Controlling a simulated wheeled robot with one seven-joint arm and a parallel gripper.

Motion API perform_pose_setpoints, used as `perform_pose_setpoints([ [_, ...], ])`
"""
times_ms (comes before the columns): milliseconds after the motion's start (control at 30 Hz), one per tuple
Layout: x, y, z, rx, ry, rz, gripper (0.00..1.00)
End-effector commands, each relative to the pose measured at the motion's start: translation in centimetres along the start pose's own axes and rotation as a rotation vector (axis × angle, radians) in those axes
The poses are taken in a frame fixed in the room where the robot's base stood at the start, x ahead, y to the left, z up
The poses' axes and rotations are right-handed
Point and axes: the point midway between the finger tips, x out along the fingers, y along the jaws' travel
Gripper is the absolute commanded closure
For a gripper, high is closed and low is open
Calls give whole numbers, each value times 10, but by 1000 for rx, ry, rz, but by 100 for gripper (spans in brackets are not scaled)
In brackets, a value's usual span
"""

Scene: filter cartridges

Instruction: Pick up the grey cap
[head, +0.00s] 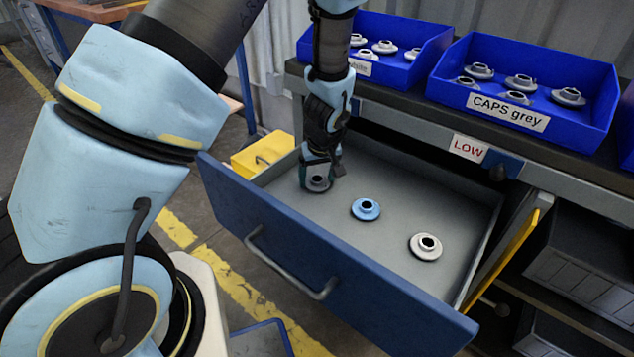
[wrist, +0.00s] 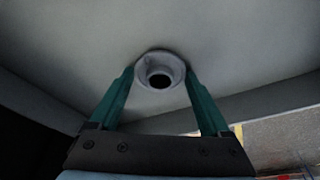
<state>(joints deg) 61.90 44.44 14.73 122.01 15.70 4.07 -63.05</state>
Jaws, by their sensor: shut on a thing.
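The grey cap (head: 318,184) is in the open drawer, at the left of a row with a blue cap (head: 366,209) and a white cap (head: 427,246). My gripper (head: 319,175) points down over the grey cap and is shut on it. In the wrist view the grey cap (wrist: 160,72) shows its round flange and dark central hole between my two green fingers (wrist: 160,92). I cannot tell whether the cap touches the drawer floor or is slightly above it.
The drawer (head: 300,255) has a blue front with a handle. On the bench above stand a blue bin labelled "CAPS grey" (head: 508,112) with several grey caps and another blue bin (head: 420,72) with white caps. A "LOW" label (head: 469,149) is on the bench edge.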

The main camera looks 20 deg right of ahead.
Motion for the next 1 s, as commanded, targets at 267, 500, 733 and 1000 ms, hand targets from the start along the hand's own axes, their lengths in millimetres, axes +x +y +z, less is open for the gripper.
perform_pose_setpoints([
  [267,0,0,0,0,0,0,72],
  [500,-2,0,-1,0,1,1,72],
  [733,-13,4,2,3,0,1,72],
  [1000,-37,24,24,-3,4,5,72],
])
